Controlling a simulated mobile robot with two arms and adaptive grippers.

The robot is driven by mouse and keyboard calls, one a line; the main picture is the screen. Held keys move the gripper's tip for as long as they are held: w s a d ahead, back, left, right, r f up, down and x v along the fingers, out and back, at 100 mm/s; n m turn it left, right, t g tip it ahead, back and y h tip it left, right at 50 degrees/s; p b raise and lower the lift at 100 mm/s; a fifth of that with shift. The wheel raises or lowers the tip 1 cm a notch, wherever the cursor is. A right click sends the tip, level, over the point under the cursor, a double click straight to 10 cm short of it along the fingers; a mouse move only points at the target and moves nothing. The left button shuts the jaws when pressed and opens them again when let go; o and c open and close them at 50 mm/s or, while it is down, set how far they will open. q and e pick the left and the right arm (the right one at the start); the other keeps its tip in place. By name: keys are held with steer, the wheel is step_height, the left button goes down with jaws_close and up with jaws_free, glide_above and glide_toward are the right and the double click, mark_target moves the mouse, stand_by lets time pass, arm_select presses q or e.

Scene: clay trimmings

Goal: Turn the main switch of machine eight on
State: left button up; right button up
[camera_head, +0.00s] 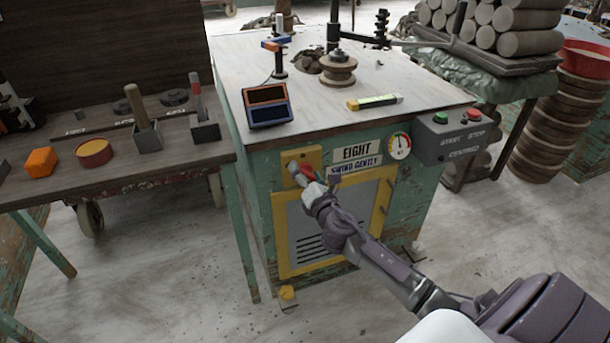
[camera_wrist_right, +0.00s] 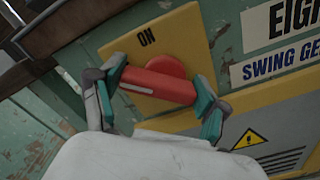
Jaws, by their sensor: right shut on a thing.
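Machine eight (camera_head: 257,188) is a green cabinet with an "EIGHT" sign (camera_head: 356,152). Its main switch is a red bar handle (camera_wrist_right: 160,86) on a round red hub, on a yellow plate (camera_head: 291,157) marked "ON" (camera_wrist_right: 147,38) at the top. In the wrist view the handle lies crosswise below that word, its right end lower. My right gripper (camera_head: 308,181) is shut on the handle, with one finger at each end (camera_wrist_right: 160,93). In the head view the gripper and arm hide much of the switch. My left gripper is not in view.
A yellow-framed vent panel (camera_head: 280,235) is below the switch. A gauge (camera_head: 399,146) and a grey box with green and red buttons (camera_head: 447,136) are to the right. A wooden bench (camera_head: 120,175) with tools stands close on the left. Bare floor lies in front.

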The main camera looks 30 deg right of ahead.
steer(key=shift+m, duration=1)
steer(key=m, duration=0.3)
steer(key=shift+s+d+m, duration=0.1)
steer(key=shift+d+m, duration=0.05)
steer(key=shift+m, duration=0.95)
steer(key=shift+d+f+m, duration=0.1)
steer(key=shift+m, duration=1.2)
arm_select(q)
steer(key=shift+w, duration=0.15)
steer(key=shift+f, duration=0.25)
